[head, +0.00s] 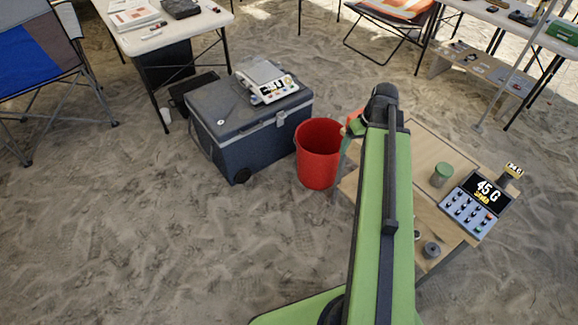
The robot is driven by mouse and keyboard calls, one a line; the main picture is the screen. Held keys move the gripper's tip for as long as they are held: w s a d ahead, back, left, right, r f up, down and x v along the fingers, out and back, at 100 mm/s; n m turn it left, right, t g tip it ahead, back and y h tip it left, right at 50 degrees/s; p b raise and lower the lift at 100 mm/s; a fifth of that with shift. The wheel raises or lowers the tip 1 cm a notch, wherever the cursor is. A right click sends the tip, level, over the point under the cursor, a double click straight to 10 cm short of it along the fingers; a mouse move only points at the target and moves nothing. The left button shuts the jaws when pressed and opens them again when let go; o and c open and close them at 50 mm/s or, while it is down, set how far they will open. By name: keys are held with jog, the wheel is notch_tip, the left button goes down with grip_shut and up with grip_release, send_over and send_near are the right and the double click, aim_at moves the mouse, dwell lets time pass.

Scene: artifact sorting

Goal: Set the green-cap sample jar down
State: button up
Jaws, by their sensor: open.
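The green-cap sample jar (441,175) stands upright on the low wooden table (428,146) at the right, just left of a display panel (478,204) that reads 45 G. Nothing is seen gripping it. My green arm reaches up through the middle of the picture and covers the left part of this table.
Small dark round pieces (431,249) lie near the table's front edge. A small tag (514,170) stands behind the display. A red bucket (319,153) and a dark blue cooler (250,118) stand left of the table. Open sand lies in the left foreground.

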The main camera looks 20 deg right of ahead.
jog(key=a+g+h, duration=0.1)
jog(key=a, duration=2.7)
jog(key=shift+a+f+g, duration=0.2)
jog(key=shift+a+g, duration=0.2)
